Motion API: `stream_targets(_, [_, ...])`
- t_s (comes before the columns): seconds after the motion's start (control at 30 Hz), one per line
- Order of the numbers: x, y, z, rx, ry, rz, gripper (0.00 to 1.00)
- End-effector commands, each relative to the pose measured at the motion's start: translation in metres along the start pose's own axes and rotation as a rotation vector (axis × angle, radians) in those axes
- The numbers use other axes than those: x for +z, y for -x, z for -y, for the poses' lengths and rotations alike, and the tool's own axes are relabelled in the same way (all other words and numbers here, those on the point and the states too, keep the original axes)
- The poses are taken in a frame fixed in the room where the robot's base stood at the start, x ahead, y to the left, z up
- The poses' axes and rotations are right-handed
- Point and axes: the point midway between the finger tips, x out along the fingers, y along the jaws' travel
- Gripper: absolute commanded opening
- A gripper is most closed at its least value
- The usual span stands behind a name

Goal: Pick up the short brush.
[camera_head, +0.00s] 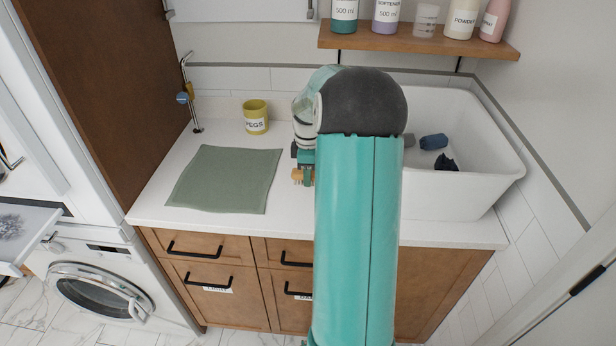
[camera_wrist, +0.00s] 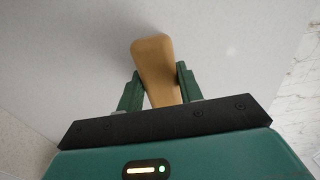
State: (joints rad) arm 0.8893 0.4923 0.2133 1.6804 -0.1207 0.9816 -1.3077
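The short brush shows as a tan wooden handle (camera_wrist: 155,65) in the wrist view. It lies between the two green fingers of my gripper (camera_wrist: 160,78). The fingers stand close to both sides of the handle, and I cannot tell whether they press on it. The bristles are not visible there. In the head view a small tan part of the brush (camera_head: 297,175) shows at the left side of my gripper (camera_head: 306,172), low over the white counter. My arm hides most of the gripper and the rest of the brush.
A green mat (camera_head: 225,180) lies left of my gripper on the counter (camera_head: 160,215). A yellow pegs cup (camera_head: 256,118) stands behind. A white sink (camera_head: 450,195) with dark items is at right. A shelf (camera_head: 420,42) with several bottles hangs above.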

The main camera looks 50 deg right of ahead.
Motion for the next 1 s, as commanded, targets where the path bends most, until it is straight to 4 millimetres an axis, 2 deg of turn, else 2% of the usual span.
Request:
stream_targets(0.03, [0.000,0.000,0.000,0.000,0.000,0.000,0.21])
stream_targets(0.07, [0.000,0.000,0.000,0.000,0.000,0.000,0.15])
stream_targets(0.17, [0.000,0.000,0.000,0.000,0.000,0.000,0.10])
stream_targets(0.37, [0.000,0.001,0.000,0.001,0.000,0.000,0.10])
stream_targets(0.53, [0.000,0.011,-0.001,0.003,-0.001,-0.001,0.10])
stream_targets(0.7, [0.000,0.033,-0.001,0.004,-0.001,-0.001,0.10])
stream_targets(1.0, [0.008,0.080,0.039,0.005,-0.001,0.001,0.10])
